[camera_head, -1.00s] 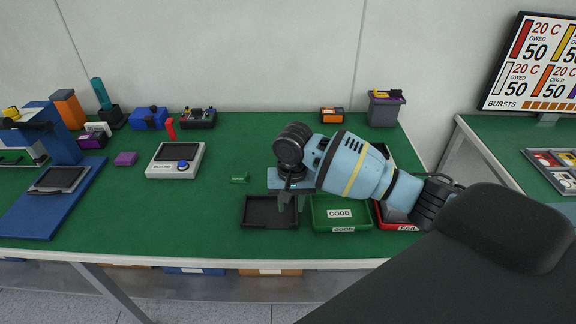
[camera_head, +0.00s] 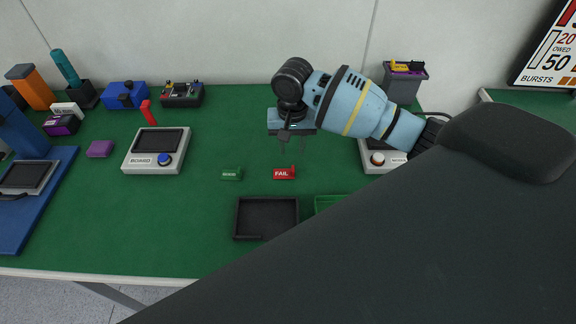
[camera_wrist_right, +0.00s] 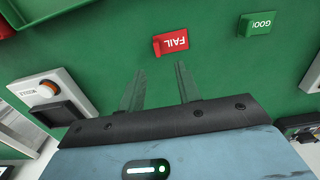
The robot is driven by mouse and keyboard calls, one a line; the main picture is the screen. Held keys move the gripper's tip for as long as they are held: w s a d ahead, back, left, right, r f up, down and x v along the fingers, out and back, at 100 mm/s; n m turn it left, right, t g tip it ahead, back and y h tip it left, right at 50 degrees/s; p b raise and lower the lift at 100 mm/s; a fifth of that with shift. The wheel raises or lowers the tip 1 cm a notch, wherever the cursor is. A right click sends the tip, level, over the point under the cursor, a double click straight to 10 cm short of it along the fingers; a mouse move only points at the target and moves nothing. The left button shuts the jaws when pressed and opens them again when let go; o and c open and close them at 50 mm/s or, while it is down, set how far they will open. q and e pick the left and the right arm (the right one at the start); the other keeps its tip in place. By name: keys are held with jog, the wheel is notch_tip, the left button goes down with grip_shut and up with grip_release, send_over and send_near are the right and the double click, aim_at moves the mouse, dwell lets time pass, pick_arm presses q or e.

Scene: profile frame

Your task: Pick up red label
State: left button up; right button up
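The red label (camera_head: 285,173) reads FAIL and lies on the green bench top, right of the green label (camera_head: 231,174). In the wrist view the red label (camera_wrist_right: 171,43) lies just beyond my fingertips. My right gripper (camera_head: 291,152) is above the bench behind the red label, with its fingers pointing down. Its two fingers (camera_wrist_right: 158,80) are apart with nothing between them, and the label is apart from them. My left gripper is out of view.
A black tray (camera_head: 237,219) stands in front of the labels, with a green tray (camera_head: 327,203) beside it, mostly hidden by my dark arm. A grey device with a blue button (camera_head: 152,151) is at left. Another device (camera_head: 378,158) is at right. Bench around the labels is clear.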

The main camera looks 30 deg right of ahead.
aim_at(293, 167)
jog(key=shift+s+a+f, duration=0.1)
jog(key=shift+s+f, duration=0.05)
jog(key=shift+f, duration=0.3)
jog(key=shift+d+f+b, duration=0.15)
jog(key=shift+f+b, duration=0.05)
jog(key=shift+f, duration=1.55)
jog(key=shift+d+f+b, duration=0.1)
jog(key=shift+f+b, duration=0.1)
jog(key=shift+f, duration=1.55)
grip_shut()
